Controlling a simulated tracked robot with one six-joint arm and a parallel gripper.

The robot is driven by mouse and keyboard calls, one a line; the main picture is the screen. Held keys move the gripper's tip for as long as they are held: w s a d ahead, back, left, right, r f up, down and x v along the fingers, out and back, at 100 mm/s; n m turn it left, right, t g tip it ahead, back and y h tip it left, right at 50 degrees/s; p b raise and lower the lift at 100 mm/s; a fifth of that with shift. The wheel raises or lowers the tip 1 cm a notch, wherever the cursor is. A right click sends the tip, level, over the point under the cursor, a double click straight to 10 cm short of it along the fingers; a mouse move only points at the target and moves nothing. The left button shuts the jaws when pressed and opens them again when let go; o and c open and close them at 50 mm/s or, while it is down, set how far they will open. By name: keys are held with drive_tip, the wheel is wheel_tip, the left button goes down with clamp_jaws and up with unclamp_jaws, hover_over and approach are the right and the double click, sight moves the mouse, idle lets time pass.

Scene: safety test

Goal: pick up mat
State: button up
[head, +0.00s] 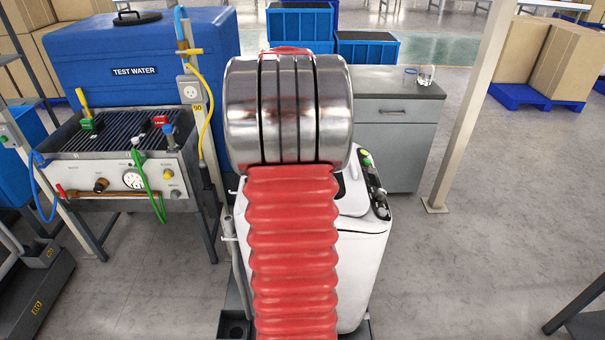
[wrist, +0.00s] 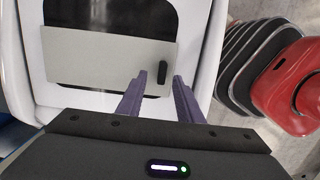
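A flat pale grey sheet (wrist: 105,58), possibly the mat, lies across a dark panel on the white machine in the wrist view. A small upright black piece (wrist: 162,78) is at its right end; I cannot tell whether it belongs to the sheet. My gripper (wrist: 159,80) has two purple-grey fingers, apart, with their tips around the black piece in the picture. I cannot tell whether they touch it. In the head view, my arm hides the gripper, the sheet and much of the white machine (head: 362,235).
A test bench (head: 125,165) with hoses and a blue water tank (head: 140,58) stand at left. A grey cabinet (head: 400,140) with a glass (head: 426,75) on top is behind the machine. A post (head: 475,105) stands at right. The floor (head: 480,260) at right is mostly clear.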

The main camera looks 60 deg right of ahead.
drive_tip(key=shift+s+f, duration=0.15)
drive_tip(key=shift+f, duration=0.85)
drive_tip(key=shift+s+f, duration=0.15)
drive_tip(key=shift+f, duration=0.8)
drive_tip(key=shift+c, duration=0.4)
clamp_jaws()
